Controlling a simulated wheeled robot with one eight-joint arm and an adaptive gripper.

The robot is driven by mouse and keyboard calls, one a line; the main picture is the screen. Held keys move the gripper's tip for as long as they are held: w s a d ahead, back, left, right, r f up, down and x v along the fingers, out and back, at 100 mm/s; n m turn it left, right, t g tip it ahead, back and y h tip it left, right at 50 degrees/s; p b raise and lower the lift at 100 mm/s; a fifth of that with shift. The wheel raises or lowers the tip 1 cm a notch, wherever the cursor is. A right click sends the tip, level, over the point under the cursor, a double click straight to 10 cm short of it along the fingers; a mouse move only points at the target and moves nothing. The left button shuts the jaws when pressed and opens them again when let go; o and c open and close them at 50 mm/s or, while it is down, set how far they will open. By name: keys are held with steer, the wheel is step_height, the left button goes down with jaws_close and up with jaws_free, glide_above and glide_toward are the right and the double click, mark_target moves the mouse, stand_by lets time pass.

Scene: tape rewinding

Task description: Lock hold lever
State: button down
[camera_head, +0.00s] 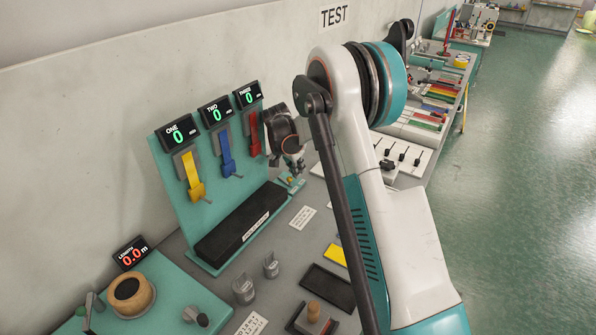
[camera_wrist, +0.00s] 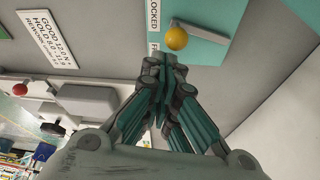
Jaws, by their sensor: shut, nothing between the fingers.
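The hold lever is a grey bar (camera_wrist: 203,29) with a yellow ball knob (camera_wrist: 177,39), on a teal plate (camera_wrist: 226,50) in the wrist view. A white label strip (camera_wrist: 153,18) beside it reads "LOCKED" at the upper part; its lower lettering is mostly hidden by my gripper. My gripper (camera_wrist: 164,62) is shut and empty, its fingertips just below the yellow knob in the picture; I cannot tell whether they touch it. In the head view my gripper (camera_head: 293,160) is small and partly hidden by my arm, above a small teal plate (camera_head: 291,181) right of the test panel.
The teal panel (camera_head: 171,188) carries yellow (camera_head: 191,178), blue (camera_head: 226,155) and red (camera_head: 254,133) hooks under displays reading 0. A black tray (camera_head: 241,222) lies before it. A white force sign (camera_wrist: 46,40) and a grey block (camera_wrist: 88,101) are left of my gripper.

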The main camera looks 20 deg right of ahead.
steer(key=shift+w+d, duration=0.1)
steer(key=shift+w, duration=0.4)
steer(key=shift+d, duration=0.35)
steer(key=d, duration=0.2)
steer(key=shift+d, duration=0.4)
steer(key=shift+d+r, duration=0.1)
steer(key=shift+r, duration=0.45)
steer(key=w+p+v, duration=0.1)
steer(key=p+v, duration=0.1)
steer(key=v, duration=0.6)
steer(key=shift+a+r, duration=0.25)
steer(key=shift+r, duration=0.15)
